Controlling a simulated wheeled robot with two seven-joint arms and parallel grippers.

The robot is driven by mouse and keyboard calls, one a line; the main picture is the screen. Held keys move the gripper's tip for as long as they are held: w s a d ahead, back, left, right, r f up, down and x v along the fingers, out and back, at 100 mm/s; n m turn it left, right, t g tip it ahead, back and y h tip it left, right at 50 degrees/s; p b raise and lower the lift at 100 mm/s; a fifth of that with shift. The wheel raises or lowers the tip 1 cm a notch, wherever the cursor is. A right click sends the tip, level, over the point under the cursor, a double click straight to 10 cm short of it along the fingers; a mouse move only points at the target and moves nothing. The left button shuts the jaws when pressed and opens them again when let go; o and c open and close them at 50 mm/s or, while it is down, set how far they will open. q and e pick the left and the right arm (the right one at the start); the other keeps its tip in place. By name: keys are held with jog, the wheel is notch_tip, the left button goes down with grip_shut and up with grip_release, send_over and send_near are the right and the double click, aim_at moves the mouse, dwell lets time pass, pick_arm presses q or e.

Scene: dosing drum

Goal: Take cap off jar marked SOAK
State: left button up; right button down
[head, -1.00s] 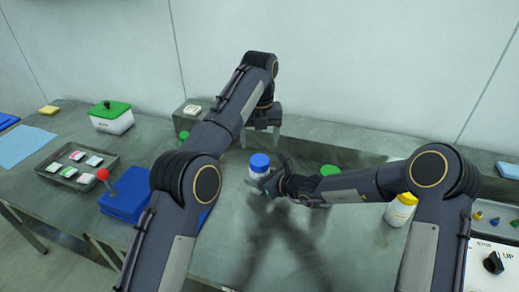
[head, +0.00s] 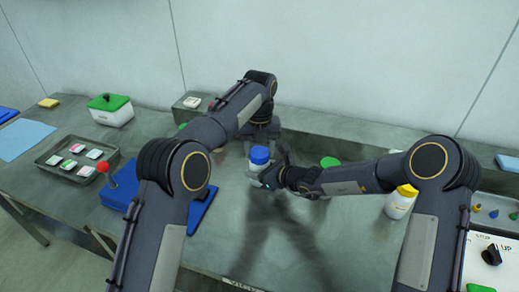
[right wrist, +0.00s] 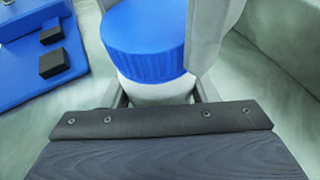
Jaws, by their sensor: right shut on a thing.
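A white jar with a blue cap (head: 259,156) stands on the grey bench in front of me. No marking is readable on it, so I cannot confirm SOAK. My right gripper (head: 266,178) is shut on the white body of this jar, below the cap. In the right wrist view the blue cap (right wrist: 145,45) is seated on the jar body (right wrist: 155,90). My left gripper (head: 262,140) is open, just above and behind the cap, fingers pointing down. A pale grey finger stands close beside the cap in the right wrist view; contact is unclear.
A green cap (head: 330,163) and a yellow-capped white jar (head: 401,202) are to the right. A blue block with a red-knobbed lever (head: 110,170), a tray of small packs (head: 50,160) and a green-lidded box (head: 111,109) are left. The bench front is clear.

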pick_arm(q)
jog(key=c, duration=0.5)
jog(key=n, duration=0.6)
jog(key=shift+c, duration=0.2)
jog(key=n, duration=0.7)
jog(key=shift+n, duration=0.4)
jog(key=n, duration=0.7)
jog(key=shift+r, duration=0.1)
jog(key=n, duration=2)
jog(key=shift+n, duration=0.3)
jog(key=n, duration=1.2)
